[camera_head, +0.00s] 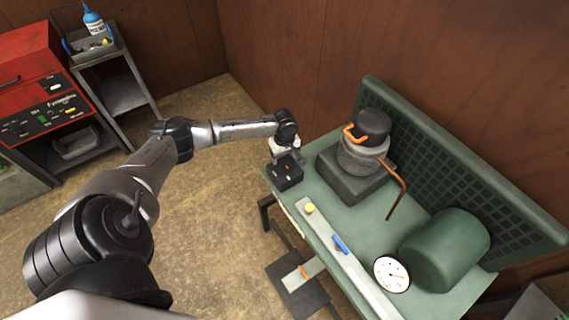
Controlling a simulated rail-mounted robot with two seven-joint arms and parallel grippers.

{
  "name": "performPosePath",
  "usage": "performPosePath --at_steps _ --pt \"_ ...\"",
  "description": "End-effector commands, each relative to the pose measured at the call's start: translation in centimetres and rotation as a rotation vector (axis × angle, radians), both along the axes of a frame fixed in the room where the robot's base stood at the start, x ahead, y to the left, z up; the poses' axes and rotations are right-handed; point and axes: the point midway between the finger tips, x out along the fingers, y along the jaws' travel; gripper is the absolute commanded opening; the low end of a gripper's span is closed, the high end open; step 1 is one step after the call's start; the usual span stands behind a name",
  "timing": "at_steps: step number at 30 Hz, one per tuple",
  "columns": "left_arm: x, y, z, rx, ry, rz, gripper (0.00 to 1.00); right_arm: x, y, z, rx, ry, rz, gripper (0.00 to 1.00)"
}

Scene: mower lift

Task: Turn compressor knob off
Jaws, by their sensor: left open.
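The compressor stands on a green bench (340,208) at the right. Its parts include a motor and pump unit (360,155), a green tank (445,250) and a round dial gauge (391,274). My right gripper is out of view.
A pale rail (345,262) with a yellow knob and a blue lever runs along the bench front. A copper pipe (396,186) bends down from the pump. A red machine (40,95) and a grey cart (125,90) stand at the left. The floor between is clear.

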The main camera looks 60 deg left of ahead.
Motion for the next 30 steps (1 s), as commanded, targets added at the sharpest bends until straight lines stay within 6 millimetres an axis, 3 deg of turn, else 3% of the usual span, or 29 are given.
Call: performPosePath --at_steps 3,9,24,30 --pt "0.0 -0.1 -1.9 0.0 0.001 -0.001 0.76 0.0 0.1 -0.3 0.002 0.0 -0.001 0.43" --pt "0.0 0.0 -3.9 0.0 0.0 -0.001 0.76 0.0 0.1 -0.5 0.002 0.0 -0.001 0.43" --pt "0.0 0.0 -4.8 0.001 0.0 -0.002 0.76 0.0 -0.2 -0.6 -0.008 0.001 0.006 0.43" --pt "0.0 0.0 -4.8 0.001 0.0 -0.002 0.56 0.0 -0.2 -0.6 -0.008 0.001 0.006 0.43"
